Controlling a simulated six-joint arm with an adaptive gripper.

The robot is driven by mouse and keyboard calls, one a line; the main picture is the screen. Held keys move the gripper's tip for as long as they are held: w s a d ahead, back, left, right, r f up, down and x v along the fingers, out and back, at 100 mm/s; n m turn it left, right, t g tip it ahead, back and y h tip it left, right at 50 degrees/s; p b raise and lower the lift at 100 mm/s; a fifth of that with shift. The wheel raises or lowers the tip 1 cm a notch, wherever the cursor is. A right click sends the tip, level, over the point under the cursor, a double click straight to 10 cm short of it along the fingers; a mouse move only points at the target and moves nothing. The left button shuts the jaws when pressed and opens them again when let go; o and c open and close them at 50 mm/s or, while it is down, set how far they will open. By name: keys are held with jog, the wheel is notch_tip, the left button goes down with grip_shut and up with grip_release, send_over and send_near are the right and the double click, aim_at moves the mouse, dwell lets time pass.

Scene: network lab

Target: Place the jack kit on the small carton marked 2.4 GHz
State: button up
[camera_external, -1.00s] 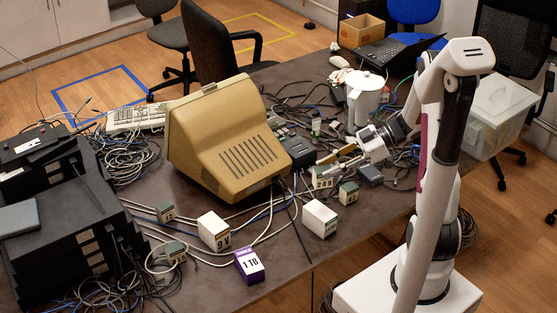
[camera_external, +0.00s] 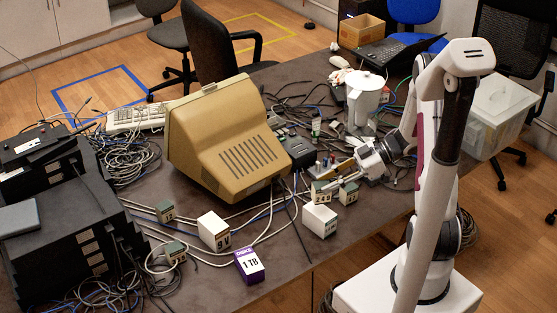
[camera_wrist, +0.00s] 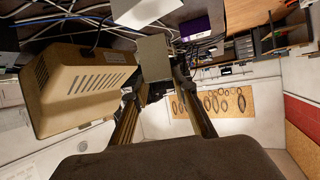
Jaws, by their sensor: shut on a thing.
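My gripper (camera_external: 330,183) is shut on a small beige box with a greenish top and a dark number label (camera_external: 320,192), which I take to be the jack kit. In the wrist view, the held box shows a plain grey face (camera_wrist: 152,57) between the fingertips (camera_wrist: 157,80). A white carton (camera_external: 320,220) sits on the table just in front of the held box, with small dark print too fine to read; it is probably the 2.4 GHz one. It appears beyond the held box in the wrist view (camera_wrist: 135,12). Whether the two touch cannot be told.
A 9V carton (camera_external: 214,231), a purple 1 TB box (camera_external: 249,264) and two small boxes stand to the left. A beige monitor (camera_external: 225,140) and loose cables crowd the table; a white jug (camera_external: 366,103) stands behind.

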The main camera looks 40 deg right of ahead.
jog(key=shift+f, duration=2.05)
jog(key=shift+f, duration=0.15)
jog(key=o, duration=1.1)
jog(key=shift+o, duration=0.2)
jog(key=shift+d+r, duration=0.1)
jog(key=shift+r, duration=0.1)
jog(key=v, duration=1.1)
jog(key=shift+s+d, duration=0.2)
jog(key=shift+d, duration=0.1)
jog(key=shift+w+r, duration=0.1)
jog(key=shift+r, duration=0.05)
